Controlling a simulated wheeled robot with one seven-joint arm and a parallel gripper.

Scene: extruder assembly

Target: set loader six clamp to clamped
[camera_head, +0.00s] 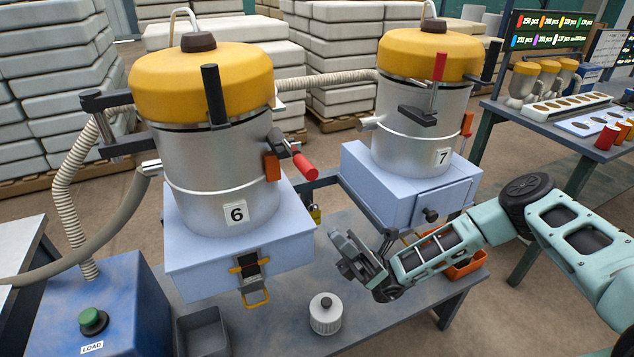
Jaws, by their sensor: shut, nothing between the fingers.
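Loader six (205,170) is a silver drum labelled 6 with a yellow lid (200,85), on a pale blue box. A red-handled lever (303,165) points outward and down from its right side, beside an orange block (271,167). A black upright lever (213,97) stands at the front of the lid, and a black bar (108,100) sits at the left. A yellow-and-black latch (250,275) is on the box front. My gripper (350,252) is shut and empty, right of the box and apart from the red lever.
Loader seven (425,125) stands to the right with its own red lever (437,78). A white ribbed cap (325,313), a grey bin (202,332) and an orange bin (466,266) are near the table. Hoses run at left; a blue LOAD button box (135,310) stands at lower left.

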